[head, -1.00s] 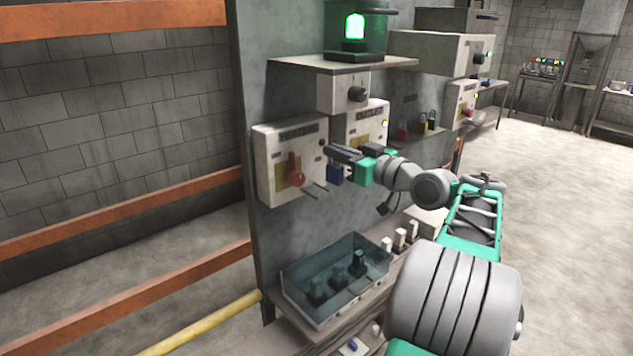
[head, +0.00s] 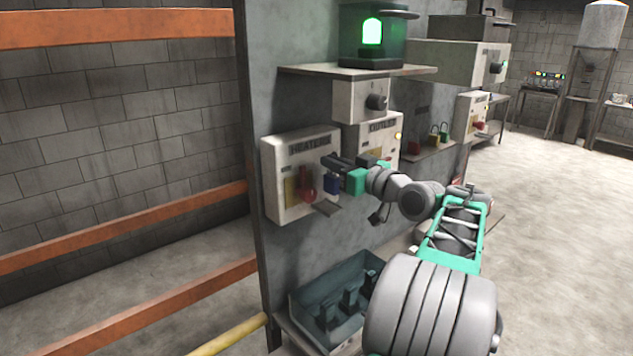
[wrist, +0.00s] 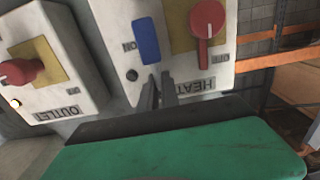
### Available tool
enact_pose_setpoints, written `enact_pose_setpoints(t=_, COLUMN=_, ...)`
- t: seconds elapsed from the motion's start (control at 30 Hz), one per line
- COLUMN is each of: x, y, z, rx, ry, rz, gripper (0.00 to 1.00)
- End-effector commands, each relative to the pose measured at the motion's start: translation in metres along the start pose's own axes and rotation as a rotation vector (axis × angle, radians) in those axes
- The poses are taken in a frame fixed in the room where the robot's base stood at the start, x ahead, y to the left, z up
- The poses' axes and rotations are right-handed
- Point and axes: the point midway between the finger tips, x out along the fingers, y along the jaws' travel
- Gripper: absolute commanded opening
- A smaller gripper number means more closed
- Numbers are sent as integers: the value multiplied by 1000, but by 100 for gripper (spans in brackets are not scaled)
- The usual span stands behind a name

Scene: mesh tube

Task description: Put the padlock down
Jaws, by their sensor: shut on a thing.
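The blue padlock (head: 332,185) hangs at the tips of my gripper (head: 334,162), beside the red handle (head: 309,182) of the HEATER box (head: 293,160). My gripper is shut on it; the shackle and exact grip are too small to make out. In the wrist view, the blue padlock body (wrist: 147,40) shows beyond my gripper's dark fingers (wrist: 158,88), in front of the white HEATER panel (wrist: 110,20). Whether it touches the panel is unclear.
The OUTLET box (head: 379,128) is close on the right. Red (head: 414,147), yellow (head: 433,140) and green (head: 444,131) padlocks sit on a shelf farther right. An open blue-grey bin (head: 312,305) stands below.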

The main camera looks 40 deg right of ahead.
Motion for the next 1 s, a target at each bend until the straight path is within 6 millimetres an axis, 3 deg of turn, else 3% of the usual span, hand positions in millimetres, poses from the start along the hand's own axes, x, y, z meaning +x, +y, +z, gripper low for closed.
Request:
enact_pose_setpoints(t=0.1, x=0, y=2, z=30, rx=5, ry=-1, rz=8, gripper=0)
enact_pose_setpoints(t=0.17, x=-1, y=3, z=40, rx=4, ry=-1, rz=10, gripper=0)
enact_pose_setpoints(t=0.6, x=2, y=-1, z=45, rx=1, ry=0, rz=3, gripper=0)
enact_pose_setpoints(t=0.63, x=2, y=0, z=44, rx=2, ry=0, rz=3, gripper=9)
enact_pose_setpoints(t=0.87, x=1, y=1, z=44, rx=2, ry=-1, rz=5, gripper=27)
enact_pose_setpoints(t=1.0, x=1, y=1, z=43, rx=2, ry=0, rz=6, gripper=28)
